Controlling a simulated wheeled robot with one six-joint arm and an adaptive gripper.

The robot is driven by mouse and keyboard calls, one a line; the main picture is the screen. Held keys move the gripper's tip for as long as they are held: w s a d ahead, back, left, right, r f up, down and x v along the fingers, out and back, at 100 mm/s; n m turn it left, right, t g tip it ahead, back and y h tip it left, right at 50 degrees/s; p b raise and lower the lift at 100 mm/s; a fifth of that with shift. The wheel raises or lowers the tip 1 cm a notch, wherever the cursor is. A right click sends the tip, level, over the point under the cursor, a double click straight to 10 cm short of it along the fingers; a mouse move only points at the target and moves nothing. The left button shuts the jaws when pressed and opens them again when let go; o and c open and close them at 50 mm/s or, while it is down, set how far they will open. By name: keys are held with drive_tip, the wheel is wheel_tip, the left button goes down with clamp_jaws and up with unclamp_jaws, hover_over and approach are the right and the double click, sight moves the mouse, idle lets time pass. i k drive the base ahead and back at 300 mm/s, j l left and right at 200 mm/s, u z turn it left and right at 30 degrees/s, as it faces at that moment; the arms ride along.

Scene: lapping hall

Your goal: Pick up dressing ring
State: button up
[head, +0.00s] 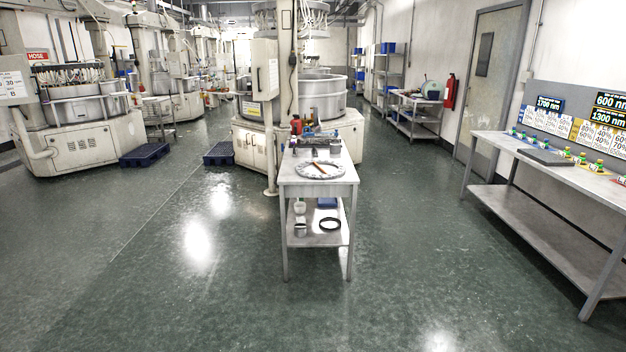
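A dark ring (330,224), which appears to be the dressing ring, lies flat on the lower shelf (312,240) of the small metal table in the middle of the head view. It is on the right part of that shelf, near the front. A small metal cylinder (300,230) stands to its left, and a white container (299,207) is behind that. My gripper is not in view.
The table top (318,188) holds a round pale plate (320,170) with a brown stick on it. Lapping machines stand behind and left. A long bench (545,213) runs along the right wall. Blue pallets (145,154) lie at left. The green floor in front is clear.

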sight(299, 167)
drive_tip(key=i, duration=1.75)
drive_tip(key=i+l+u, duration=0.1)
drive_tip(key=i, duration=1.6)
drive_tip(key=i+l+u, duration=0.1)
drive_tip(key=i+u, duration=0.2)
drive_tip(key=u, duration=0.15)
